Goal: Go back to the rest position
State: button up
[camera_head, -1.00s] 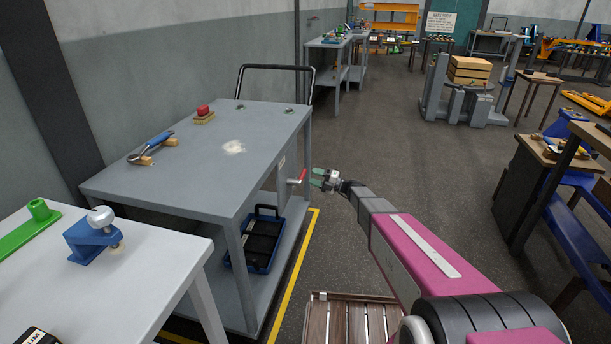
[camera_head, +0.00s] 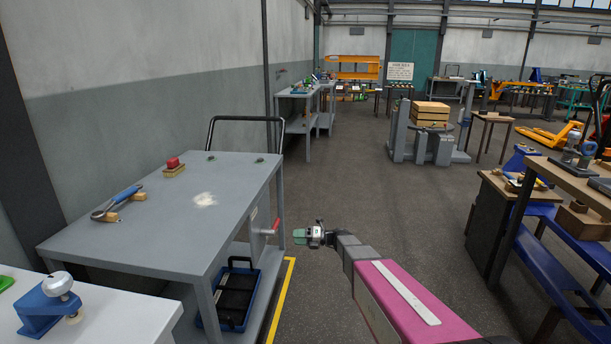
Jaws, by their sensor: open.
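My gripper (camera_head: 301,237) is at the end of my pink and grey arm, low in the middle of the head view. It is small in the picture, open, and I see nothing held in it. It hangs over the floor aisle, just right of the grey workbench (camera_head: 150,240). A red-handled part (camera_head: 270,228) sticks out from that bench's right side, a short way left of my gripper and apart from it in the picture.
A white table (camera_head: 110,320) stands front left, a wooden-topped bench (camera_head: 560,172) right. The aisle floor (camera_head: 390,215) between is clear.

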jog(key=s+d+f+n+g+h, duration=0.1)
jog(key=s+d+f+n+h, duration=0.1)
jog(key=s+d+n+h, duration=0.5)
jog(key=s+d+f+n+g+h, duration=0.1)
jog(key=s+d+n+h, duration=0.1)
jog(key=s+n, duration=0.7)
jog(key=s+d+r+n+h, duration=0.1)
jog(key=s+d+n+h, duration=0.7)
jog(key=d+n, duration=0.5)
jog(key=s+n, duration=0.1)
jog(key=n, duration=0.2)
jog(key=shift+d+r+t, duration=0.3)
jog(key=shift+d+t, duration=0.05)
jog(key=shift+t, duration=0.05)
